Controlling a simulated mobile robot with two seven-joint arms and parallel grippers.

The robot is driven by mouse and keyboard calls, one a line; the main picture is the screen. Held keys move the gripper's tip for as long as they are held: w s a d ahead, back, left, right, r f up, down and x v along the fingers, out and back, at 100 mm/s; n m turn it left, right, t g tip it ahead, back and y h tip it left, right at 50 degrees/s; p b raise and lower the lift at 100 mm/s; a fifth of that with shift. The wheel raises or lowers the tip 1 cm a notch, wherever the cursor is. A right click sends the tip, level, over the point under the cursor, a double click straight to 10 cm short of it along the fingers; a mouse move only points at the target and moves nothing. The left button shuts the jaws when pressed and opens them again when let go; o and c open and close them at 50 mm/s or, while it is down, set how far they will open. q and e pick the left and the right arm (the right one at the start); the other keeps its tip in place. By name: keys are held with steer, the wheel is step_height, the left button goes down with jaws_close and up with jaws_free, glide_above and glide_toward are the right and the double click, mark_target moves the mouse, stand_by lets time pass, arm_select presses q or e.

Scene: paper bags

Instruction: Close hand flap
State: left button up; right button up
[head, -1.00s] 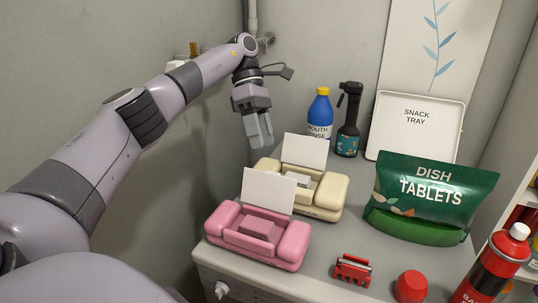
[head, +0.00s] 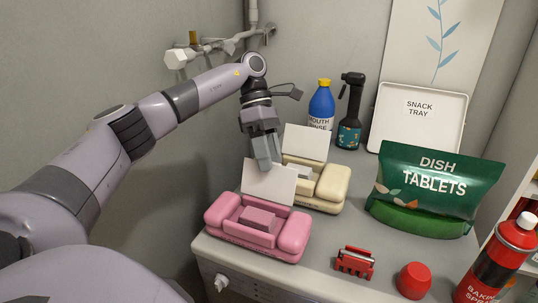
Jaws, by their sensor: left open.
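A pink box (head: 290,235) stands at the table's front left with its white flap (head: 268,187) raised at the back. Behind it, a cream box (head: 332,189) has its own white flap (head: 306,143) raised. I see no lettering that tells which one is the hand box. My left gripper (head: 265,166) points down, open and empty, by the upper edge of the pink box's flap and left of the cream box. It hides part of the cream box's left side. I cannot tell whether the fingers touch the flap. My right gripper is out of view.
A mouth rinse bottle (head: 321,105), a dark spray bottle (head: 350,112) and a snack tray (head: 419,118) stand at the back. A green dish tablets bag (head: 437,190) is at right. A red clip (head: 355,262), red lid (head: 413,281) and red can (head: 499,260) are in front.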

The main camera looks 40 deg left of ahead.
arm_select(q)
jaws_close()
